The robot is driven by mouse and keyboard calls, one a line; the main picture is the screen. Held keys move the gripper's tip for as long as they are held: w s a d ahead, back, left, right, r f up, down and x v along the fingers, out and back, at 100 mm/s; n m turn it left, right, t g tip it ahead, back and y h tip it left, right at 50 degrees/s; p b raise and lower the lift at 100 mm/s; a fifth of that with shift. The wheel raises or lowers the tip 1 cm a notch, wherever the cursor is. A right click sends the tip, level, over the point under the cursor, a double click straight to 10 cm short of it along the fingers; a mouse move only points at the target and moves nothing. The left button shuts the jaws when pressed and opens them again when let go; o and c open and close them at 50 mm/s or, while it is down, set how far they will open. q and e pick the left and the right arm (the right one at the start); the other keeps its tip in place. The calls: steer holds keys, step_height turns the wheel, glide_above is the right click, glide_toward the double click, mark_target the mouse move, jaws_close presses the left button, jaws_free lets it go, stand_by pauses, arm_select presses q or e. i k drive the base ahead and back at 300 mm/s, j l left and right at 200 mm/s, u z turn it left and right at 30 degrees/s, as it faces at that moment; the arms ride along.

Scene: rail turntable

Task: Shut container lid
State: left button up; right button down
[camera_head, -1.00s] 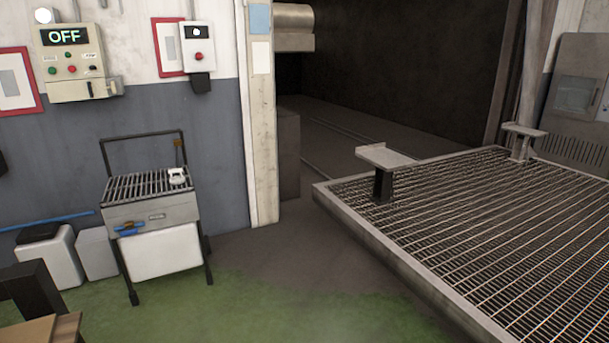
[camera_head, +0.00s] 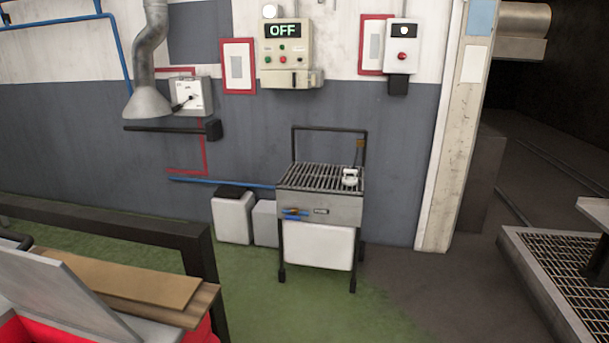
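At the lower left corner, a flat grey panel (camera_head: 62,298), which looks like a raised lid, stands tilted up. Beneath it is a red body (camera_head: 18,331) that looks like a container, cut off by the bottom edge of the picture. I cannot see inside it. A white bin (camera_head: 232,220) with a dark top stands against the wall, and its top looks shut. Neither of my grippers is in view.
Wooden boards (camera_head: 125,278) lie beside the tilted panel. A dark rail (camera_head: 100,221) runs behind them. A grill-like cart (camera_head: 320,208) stands at the wall beneath the OFF control box (camera_head: 287,52). Green floor (camera_head: 240,275) lies open before the cart. A metal grating (camera_head: 565,275) is at right.

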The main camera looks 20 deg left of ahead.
mark_target(42, 284)
steer(key=i+u, duration=0.2)
steer(key=u, duration=0.3)
steer(key=i+l+u, duration=0.15)
steer(key=u, duration=0.35)
steer(key=i+l+u, duration=0.15)
steer(key=u, duration=0.3)
steer(key=i+l+u, duration=0.15)
steer(key=u, duration=0.35)
steer(key=l+u, duration=0.35)
steer(key=u, duration=0.15)
steer(key=i+l+u, duration=0.15)
steer(key=l+u, duration=0.25)
steer(key=i+l+u, duration=0.1)
steer(key=l+u, duration=0.25)
steer(key=i, duration=0.55)
steer(key=k+j, duration=0.1)
steer(key=j, duration=0.2)
steer(key=k+j, duration=0.1)
steer(key=j, duration=0.15)
steer(key=k+j, duration=0.1)
steer(key=j, duration=0.2)
steer(key=k+u, duration=0.05)
